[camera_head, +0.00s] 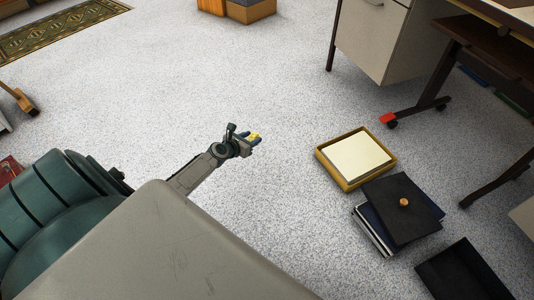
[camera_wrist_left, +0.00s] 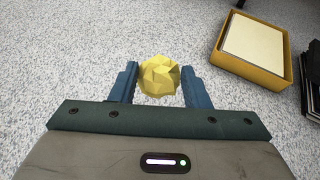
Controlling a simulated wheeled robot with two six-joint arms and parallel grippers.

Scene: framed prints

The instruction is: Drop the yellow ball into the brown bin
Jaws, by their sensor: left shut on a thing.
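The yellow ball (camera_wrist_left: 158,76), faceted like crumpled paper, is between the two blue fingers of my left gripper (camera_wrist_left: 159,86) in the left wrist view. The gripper is shut on it. In the head view the left gripper (camera_head: 252,141) reaches out over the speckled floor, with a bit of the yellow ball (camera_head: 254,136) showing at its tip. A brown box (camera_head: 251,11) is cut off at the top edge of the head view, beside an orange one; I cannot tell whether it is the brown bin. My right gripper is not in view.
A yellow-brown tray (camera_head: 349,179) with pale sheets lies right of the left gripper, also in the wrist view (camera_wrist_left: 253,75). A desk (camera_head: 372,38) stands upper right. Floor around the gripper is clear.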

